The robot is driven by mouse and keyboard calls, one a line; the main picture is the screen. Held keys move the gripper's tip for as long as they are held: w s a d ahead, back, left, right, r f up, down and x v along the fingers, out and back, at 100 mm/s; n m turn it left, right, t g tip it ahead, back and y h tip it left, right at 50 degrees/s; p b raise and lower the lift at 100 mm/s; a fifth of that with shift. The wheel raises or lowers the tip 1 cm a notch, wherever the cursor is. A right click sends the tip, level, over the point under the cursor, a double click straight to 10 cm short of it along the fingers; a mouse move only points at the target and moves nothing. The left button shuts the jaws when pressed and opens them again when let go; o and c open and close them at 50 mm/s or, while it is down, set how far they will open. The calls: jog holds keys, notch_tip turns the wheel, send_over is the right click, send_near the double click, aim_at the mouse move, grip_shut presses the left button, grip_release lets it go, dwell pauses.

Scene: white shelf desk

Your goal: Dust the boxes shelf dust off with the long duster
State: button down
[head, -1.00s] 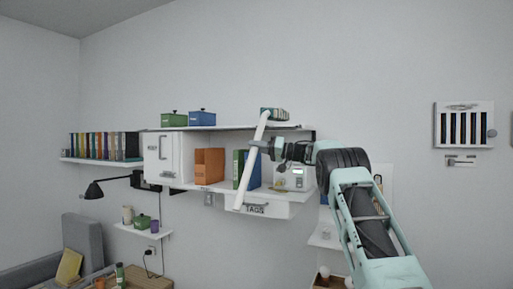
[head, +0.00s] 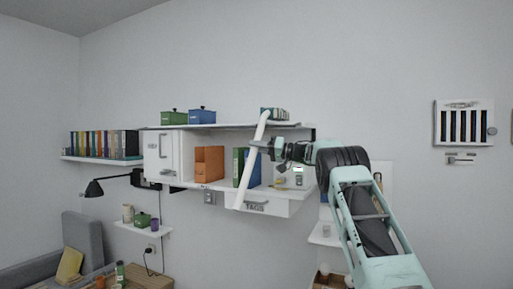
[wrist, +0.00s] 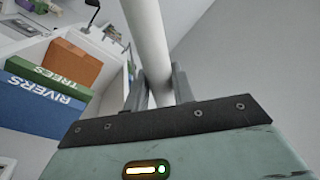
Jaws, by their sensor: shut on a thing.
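The long duster (head: 247,173) shows as a long white rod, tilted with its top leaning right. My gripper (head: 259,144) is shut on it at about mid-height in front of the wall shelf. In the wrist view the white rod (wrist: 150,38) passes between the two fingers of my gripper (wrist: 158,90). A green lidded box (head: 173,118) and a blue lidded box (head: 202,117) stand side by side on the boxes shelf (head: 236,126), left of the rod. A green striped thing (head: 276,114) is by the rod's top; I cannot tell if it belongs to the duster. Dust is too small to see.
Below are an orange binder (head: 209,164), green and blue binders (head: 252,168) and a drawer (head: 272,205) marked TAGS. A book shelf (head: 100,159) and black lamp (head: 94,188) are left. The wall above the boxes is clear.

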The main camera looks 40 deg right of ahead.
jog(key=shift+f, duration=0.5)
